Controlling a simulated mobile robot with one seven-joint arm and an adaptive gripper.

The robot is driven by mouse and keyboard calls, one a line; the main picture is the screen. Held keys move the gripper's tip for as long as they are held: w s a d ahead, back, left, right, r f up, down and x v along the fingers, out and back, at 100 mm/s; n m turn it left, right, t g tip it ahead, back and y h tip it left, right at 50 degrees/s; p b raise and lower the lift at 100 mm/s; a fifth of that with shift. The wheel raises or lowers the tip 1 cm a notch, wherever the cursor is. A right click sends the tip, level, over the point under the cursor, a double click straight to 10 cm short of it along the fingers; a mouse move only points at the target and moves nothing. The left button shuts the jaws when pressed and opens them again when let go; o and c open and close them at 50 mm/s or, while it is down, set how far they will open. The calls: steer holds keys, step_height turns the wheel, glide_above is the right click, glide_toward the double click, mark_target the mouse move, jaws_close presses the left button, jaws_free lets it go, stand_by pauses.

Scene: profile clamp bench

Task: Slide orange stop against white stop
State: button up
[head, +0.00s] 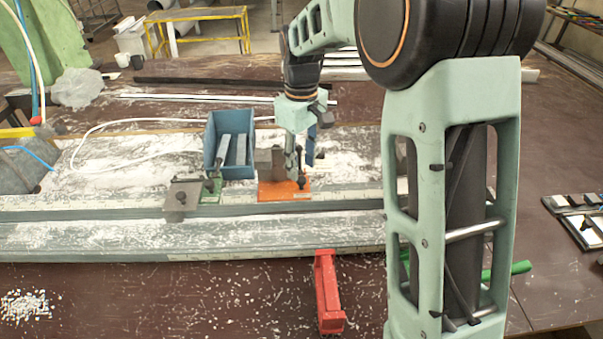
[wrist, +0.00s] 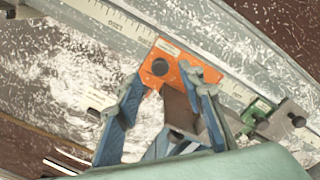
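The orange stop (head: 285,191) is a flat orange plate with a grey-brown block (head: 266,160), sitting at the scaled rail (head: 120,209). In the wrist view the orange plate (wrist: 178,66) has a dark round hole. My gripper (head: 300,165) is low over the stop, pointing down. In the wrist view my gripper's (wrist: 162,80) two blue fingers are spread; the block (wrist: 181,108) lies close to the right finger, with a gap towards the left one. I cannot tell whether they touch. I cannot make out a white stop in either view; my arm hides part of the rail.
A green stop with a grey block (head: 182,196) stands left of the orange one; it also shows in the wrist view (wrist: 285,120). A blue bin (head: 214,166) with grey bars stands behind the rail. A red clamp (head: 327,290) lies in front. White chips litter the bench.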

mark_target(302, 178)
steer(key=shift+f, duration=1.95)
jaws_close()
